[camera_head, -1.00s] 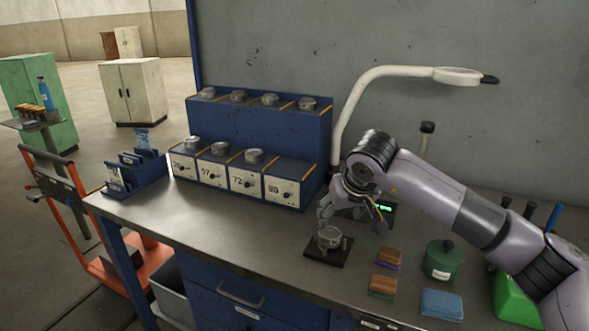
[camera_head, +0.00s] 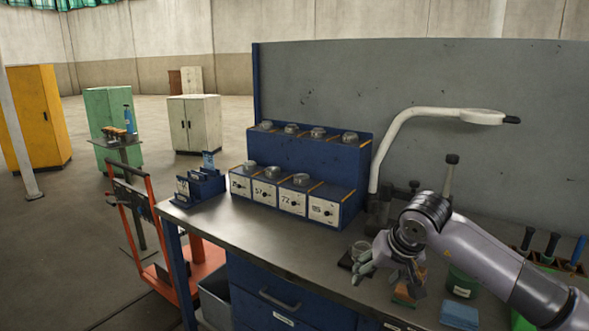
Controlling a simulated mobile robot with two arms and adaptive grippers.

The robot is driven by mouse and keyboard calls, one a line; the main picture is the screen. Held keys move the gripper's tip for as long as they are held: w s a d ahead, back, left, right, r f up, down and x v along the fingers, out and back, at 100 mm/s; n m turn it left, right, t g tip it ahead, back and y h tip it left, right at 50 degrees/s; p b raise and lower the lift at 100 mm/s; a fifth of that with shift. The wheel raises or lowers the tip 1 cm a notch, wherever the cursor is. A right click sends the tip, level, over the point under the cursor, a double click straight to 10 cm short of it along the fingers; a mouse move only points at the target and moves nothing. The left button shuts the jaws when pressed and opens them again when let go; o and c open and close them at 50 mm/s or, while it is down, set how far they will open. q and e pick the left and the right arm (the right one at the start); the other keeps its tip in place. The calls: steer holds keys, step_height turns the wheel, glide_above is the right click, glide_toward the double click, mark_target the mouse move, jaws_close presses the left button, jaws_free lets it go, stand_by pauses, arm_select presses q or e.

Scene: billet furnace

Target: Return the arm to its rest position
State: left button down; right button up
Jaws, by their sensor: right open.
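My right arm comes in from the right over the workbench (camera_head: 290,248). My right gripper (camera_head: 388,275) is open, just above the front right part of the bench top, pointing down and to the left. Its fingers hang close to a small metal cup (camera_head: 361,249) on a dark square pad. I see nothing held between the fingers. The gripper and wrist partly hide the brown and green blocks (camera_head: 403,296) and the green lidded pot (camera_head: 461,283). My left gripper is out of view.
A blue stepped rack (camera_head: 306,160) with metal cups and numbered fronts stands at the back of the bench. A white lamp (camera_head: 398,135) arches behind my arm. A blue sponge-like block (camera_head: 460,314) lies at the front right. An orange cart (camera_head: 205,262) stands left.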

steer(key=a+f+m+y, duration=1.2)
steer(key=a+f+m, duration=0.3)
steer(key=m, duration=0.5)
steer(key=s+d+f+m+t+h, duration=0.25)
steer(key=d+f+m, duration=0.25)
steer(key=f+m, duration=0.5)
steer(key=s+d+f+m+t+h, duration=0.25)
steer(key=s+d+f+m, duration=0.2)
steer(key=f+m, duration=0.55)
steer(key=s+d+f+m+t+h, duration=0.15)
steer(key=d+f+m+h, duration=0.3)
steer(key=f+m, duration=0.65)
steer(key=s+d+f+m+g+h, duration=0.2)
steer(key=s+d+f+m+g, duration=0.25)
steer(key=s+f+m, duration=0.65)
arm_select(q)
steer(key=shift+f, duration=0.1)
arm_select(e)
steer(key=s+f+m+g, duration=0.2)
steer(key=s+f, duration=0.1)
steer(key=s, duration=0.8)
steer(key=s+d+f+m+g+h, duration=0.1)
steer(key=s+f+m+g, duration=0.1)
steer(key=s, duration=0.9)
steer(key=s+d+f+m+g+h, duration=0.1)
steer(key=s+f, duration=0.4)
steer(key=s, duration=0.7)
steer(key=shift+d+m+g, duration=0.2)
steer(key=shift+m+g, duration=0.4)
steer(key=shift+m, duration=0.2)
